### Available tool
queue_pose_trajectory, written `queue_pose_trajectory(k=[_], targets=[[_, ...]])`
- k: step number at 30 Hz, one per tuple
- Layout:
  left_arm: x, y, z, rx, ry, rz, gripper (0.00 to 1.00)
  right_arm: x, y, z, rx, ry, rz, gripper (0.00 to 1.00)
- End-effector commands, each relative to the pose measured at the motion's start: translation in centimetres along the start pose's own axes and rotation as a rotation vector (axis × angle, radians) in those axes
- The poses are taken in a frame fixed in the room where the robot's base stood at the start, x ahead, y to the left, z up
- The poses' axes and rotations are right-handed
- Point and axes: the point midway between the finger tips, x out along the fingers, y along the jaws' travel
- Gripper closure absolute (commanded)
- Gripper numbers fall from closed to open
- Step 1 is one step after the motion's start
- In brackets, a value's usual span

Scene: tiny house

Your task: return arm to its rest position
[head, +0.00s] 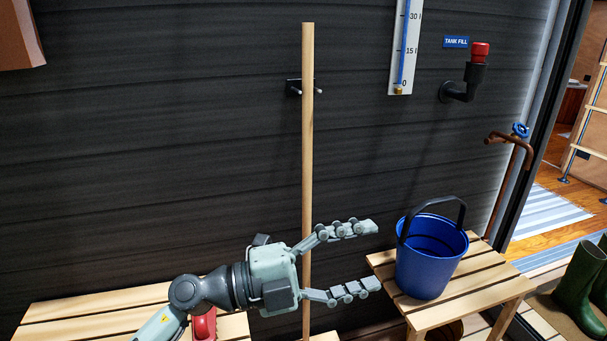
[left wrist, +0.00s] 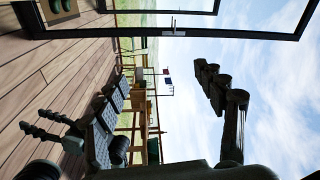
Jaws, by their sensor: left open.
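My left arm comes in from the lower left of the head view. My left gripper (head: 368,256) is open, with its two fingers spread and pointing right. Nothing is between the fingers. It is in front of a wooden pole (head: 307,130) in the picture and left of the blue bucket (head: 425,262), apart from it. In the left wrist view the two fingers also show spread and empty (left wrist: 165,95).
The bucket stands upright on a slatted wooden stool (head: 485,297), its black handle raised. A wooden bench (head: 85,308) is at lower left. A copper tap (head: 515,150), tank fill pipe (head: 465,85) and gauge (head: 402,50) are at the right. Green boots (head: 580,285) stand at far right.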

Motion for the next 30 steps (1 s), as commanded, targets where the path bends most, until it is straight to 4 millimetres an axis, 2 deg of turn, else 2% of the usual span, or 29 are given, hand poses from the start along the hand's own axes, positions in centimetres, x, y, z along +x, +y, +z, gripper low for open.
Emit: queue_pose_trajectory(k=[1, 2, 3, 5, 6, 8, 9, 11, 12, 14, 15, 17, 20, 24, 27, 30], targets=[[-1.1, -2.5, 1.3, -0.063, -0.085, -0.159, 0.3, 0.0, 0.0, 0.1, 0.0, -0.001, 0.0, 0.6], [-2.1, -4.1, 2.5, -0.1, -0.148, -0.253, 0.3, 0.0, 0.0, 0.1, 0.0, -0.001, 0.0, 0.6], [-3.9, -5.7, 4.4, -0.155, -0.243, -0.368, 0.3, 0.0, 0.0, 0.1, 0.0, -0.002, 0.0, 0.6], [-7.3, -6.8, 7.4, -0.242, -0.397, -0.513, 0.3, 0.0, 0.0, 0.2, 0.0, -0.003, 0.0, 0.6], [-9.7, -6.8, 9.3, -0.299, -0.503, -0.587, 0.3, 0.0, 0.0, 0.2, 0.0, -0.004, 0.0, 0.6], [-13.4, -5.9, 11.8, -0.387, -0.658, -0.671, 0.3, 0.0, 0.0, 0.2, 0.0, -0.004, 0.0, 0.6], [-15.8, -4.8, 13.1, -0.444, -0.757, -0.709, 0.3, 0.0, 0.0, 0.2, 0.0, -0.005, 0.0, 0.6], [-19.1, -2.7, 14.7, -0.527, -0.897, -0.748, 0.3, 0.0, 0.0, 0.2, 0.0, -0.005, 0.0, 0.6], [-21.2, -1.1, 15.4, -0.579, -0.985, -0.762, 0.3, 0.0, 0.0, 0.2, 0.0, -0.005, 0.0, 0.6], [-24.1, 1.6, 16.0, -0.66, -1.111, -0.77, 0.3, 0.0, 0.0, 0.2, 0.0, -0.005, 0.0, 0.6], [-25.9, 3.6, 16.2, -0.715, -1.193, -0.767, 0.3, 0.0, 0.0, 0.2, 0.0, -0.005, 0.0, 0.6], [-28.4, 6.6, 16.0, -0.796, -1.31, -0.751, 0.3, 0.0, 0.0, 0.2, 0.0, -0.005, 0.0, 0.6], [-32.2, 12.0, 14.7, -0.939, -1.498, -0.696, 0.3, 0.0, 0.0, 0.3, 0.0, -0.005, 0.0, 0.6], [-36.2, 19.3, 10.9, -1.14, -1.724, -0.564, 0.3, 0.0, 0.0, 0.3, 0.0, -0.005, 0.0, 0.6], [-38.0, 23.2, 7.7, -1.263, -1.838, -0.457, 0.3, 0.0, 0.0, 0.3, 0.001, -0.005, 0.001, 0.6], [-39.2, 26.1, 4.6, -1.366, -1.92, -0.353, 0.3, 0.0, 0.0, 0.3, 0.001, -0.005, 0.001, 0.6]])
